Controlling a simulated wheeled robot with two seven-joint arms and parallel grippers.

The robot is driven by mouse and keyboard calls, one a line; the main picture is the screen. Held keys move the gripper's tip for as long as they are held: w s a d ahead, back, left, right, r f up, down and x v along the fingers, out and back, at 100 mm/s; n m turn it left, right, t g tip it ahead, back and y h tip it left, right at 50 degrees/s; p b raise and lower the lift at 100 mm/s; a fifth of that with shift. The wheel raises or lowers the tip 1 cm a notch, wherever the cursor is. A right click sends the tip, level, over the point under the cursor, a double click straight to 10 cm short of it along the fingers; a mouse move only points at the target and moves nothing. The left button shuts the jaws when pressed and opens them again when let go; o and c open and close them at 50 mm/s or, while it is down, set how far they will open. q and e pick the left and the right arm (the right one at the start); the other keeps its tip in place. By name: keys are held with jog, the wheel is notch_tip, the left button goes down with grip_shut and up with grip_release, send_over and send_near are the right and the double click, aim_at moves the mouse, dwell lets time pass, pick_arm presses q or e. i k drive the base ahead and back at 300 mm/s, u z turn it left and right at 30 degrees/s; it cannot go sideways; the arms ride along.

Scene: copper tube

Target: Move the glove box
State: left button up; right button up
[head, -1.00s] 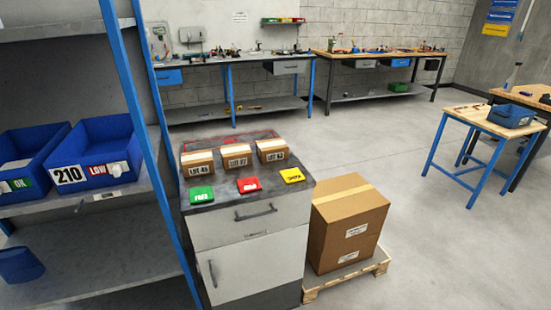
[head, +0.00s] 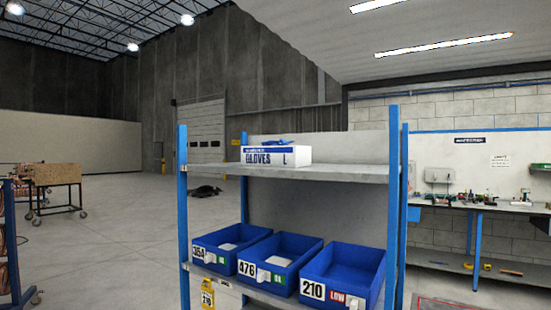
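The glove box (head: 276,156) is a white carton with a blue band and the words "GLOVES L". A bit of blue glove shows at its top. It sits on the top shelf (head: 345,173) of a blue-posted shelving unit, left of the shelf's middle. Neither of my grippers shows in the head view.
Three blue bins, marked 354 (head: 216,246), 476 (head: 279,262) and 210 (head: 343,275), stand on the lower shelf. A yellow tagged item (head: 207,295) hangs below. A workbench (head: 480,207) is at the right. A cart (head: 55,186) stands far left. Open floor lies left.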

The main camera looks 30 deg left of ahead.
aim_at(271, 153)
jog(key=k, duration=0.65)
jog(key=z, duration=0.25)
jog(key=i, duration=1.5)
jog(key=u, duration=0.8)
